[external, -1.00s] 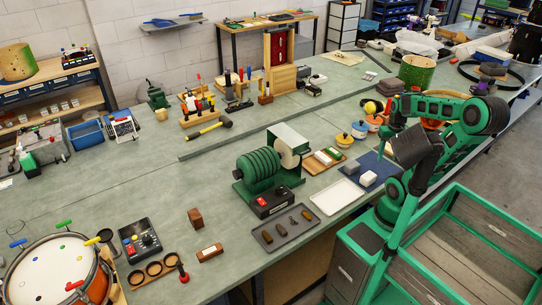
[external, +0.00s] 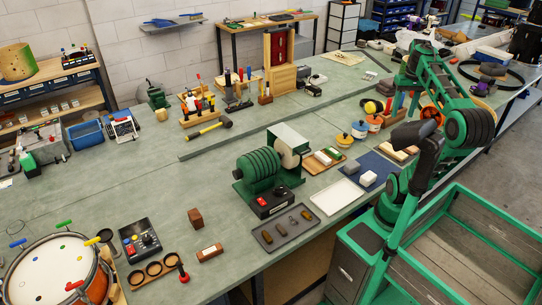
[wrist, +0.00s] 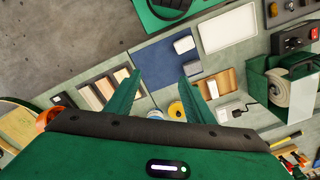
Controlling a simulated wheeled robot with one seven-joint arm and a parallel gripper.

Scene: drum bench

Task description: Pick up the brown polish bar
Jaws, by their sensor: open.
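A brown bar with a pale label (external: 210,252) lies flat on the bench near its front edge in the external view. I take it for the brown polish bar, but the label is too small to read. A plain brown block (external: 195,217) stands just behind it. My gripper (wrist: 158,76) is open and empty in the wrist view, its two green fingers wide apart. It is over the right part of the bench, far from the labelled bar and well above the surface. The labelled bar is not seen in the wrist view.
A green buffing machine (external: 262,172) stands between the bar and my arm. A wooden tray with small bars (external: 312,167), a white tray (external: 338,197) and a grey tray with small parts (external: 268,243) are around it. A drum (external: 50,270) is at front left.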

